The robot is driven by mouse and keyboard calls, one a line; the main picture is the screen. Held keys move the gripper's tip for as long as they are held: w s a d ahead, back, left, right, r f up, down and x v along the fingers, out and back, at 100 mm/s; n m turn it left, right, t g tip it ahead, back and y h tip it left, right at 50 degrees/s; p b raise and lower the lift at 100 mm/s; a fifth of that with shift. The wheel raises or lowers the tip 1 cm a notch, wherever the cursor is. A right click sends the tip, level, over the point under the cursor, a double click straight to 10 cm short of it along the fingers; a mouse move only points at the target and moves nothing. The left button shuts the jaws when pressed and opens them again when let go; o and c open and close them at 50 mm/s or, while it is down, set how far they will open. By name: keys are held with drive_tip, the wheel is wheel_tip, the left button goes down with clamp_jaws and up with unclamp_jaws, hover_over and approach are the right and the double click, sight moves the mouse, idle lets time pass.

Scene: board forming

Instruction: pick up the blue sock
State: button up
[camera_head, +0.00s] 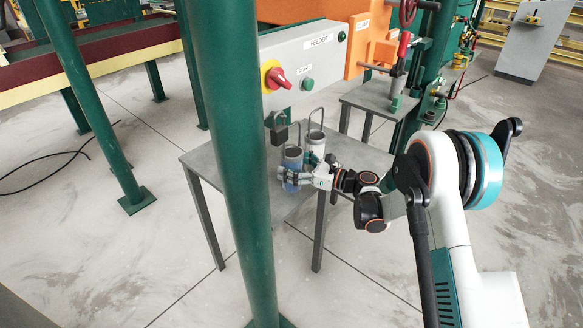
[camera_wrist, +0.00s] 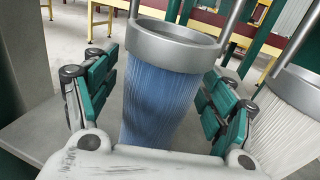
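The blue sock (camera_wrist: 160,105) is a ribbed blue sleeve hanging below a grey metal collar with a wire handle. In the wrist view it stands upright between the two green-padded fingers of my gripper (camera_wrist: 160,108). The fingers are open, one on each side, with a narrow gap visible beside the sock. In the head view the blue sock (camera_head: 293,163) is at a small grey table (camera_head: 208,164), with my gripper (camera_head: 290,178) at its lower part. The fingers partly cover the sock there, and its lower end is hidden in the wrist view.
A similar white sock (camera_head: 316,146) stands close to the right; it also shows in the wrist view (camera_wrist: 284,120). A padlock (camera_head: 279,129) is behind the blue sock, below the grey feeder box (camera_head: 318,62). A green post (camera_head: 238,150) stands close on the left.

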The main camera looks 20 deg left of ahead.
sight(291, 151)
drive_tip(key=c, duration=1)
drive_tip(key=shift+r+p, duration=1)
drive_tip(key=shift+r, duration=1.5)
drive_tip(key=shift+c, duration=0.2)
